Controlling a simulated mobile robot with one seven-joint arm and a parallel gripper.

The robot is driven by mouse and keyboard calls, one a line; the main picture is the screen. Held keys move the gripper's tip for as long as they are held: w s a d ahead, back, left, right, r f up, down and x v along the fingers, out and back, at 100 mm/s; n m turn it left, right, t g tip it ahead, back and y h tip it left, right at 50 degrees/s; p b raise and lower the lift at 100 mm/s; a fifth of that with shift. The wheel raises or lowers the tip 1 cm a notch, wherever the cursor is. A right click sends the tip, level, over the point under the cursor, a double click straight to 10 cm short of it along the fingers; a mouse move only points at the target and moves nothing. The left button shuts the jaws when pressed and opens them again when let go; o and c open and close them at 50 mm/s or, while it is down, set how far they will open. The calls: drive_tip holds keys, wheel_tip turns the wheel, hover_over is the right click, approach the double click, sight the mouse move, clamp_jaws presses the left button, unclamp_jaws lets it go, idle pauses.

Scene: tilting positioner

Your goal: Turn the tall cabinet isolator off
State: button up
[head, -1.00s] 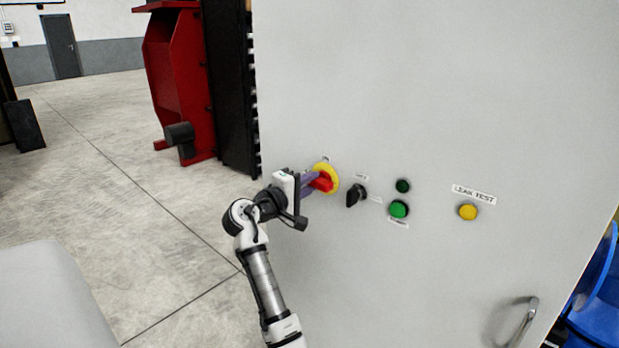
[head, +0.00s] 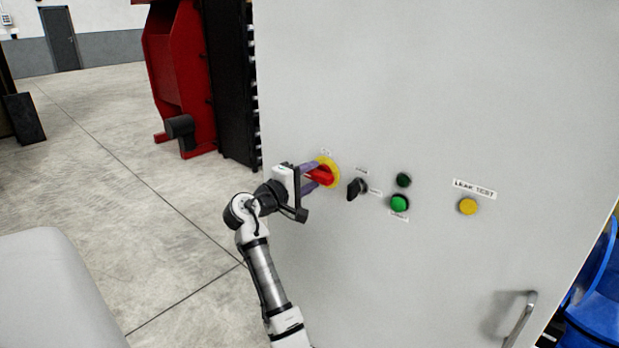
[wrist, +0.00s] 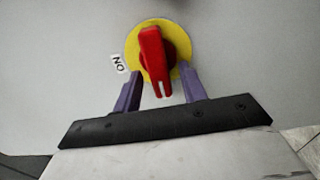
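The isolator is a red handle (head: 322,175) on a yellow disc (head: 334,169) on the tall grey cabinet. In the wrist view the red handle (wrist: 152,55) points down the picture, about a quarter turn from the ON label (wrist: 118,63) at the left of the yellow disc (wrist: 178,40). My gripper (head: 308,177) is at the handle, in front of the cabinet face. In the wrist view its two purple fingers (wrist: 161,78) stand apart on either side of the handle's end, with visible gaps. It is open and holds nothing.
Right of the isolator are a black selector knob (head: 356,188), a dark green lamp or button (head: 403,180), a green button (head: 399,203) and a yellow button (head: 468,206) labelled LEAK TEST. A door handle (head: 520,320) sticks out lower right. Open floor (head: 110,150) lies left.

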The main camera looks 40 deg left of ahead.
drive_tip(key=shift+s, duration=0.1)
drive_tip(key=s+b, duration=0.5)
drive_tip(key=s, duration=0.8)
drive_tip(key=shift+s, duration=0.35)
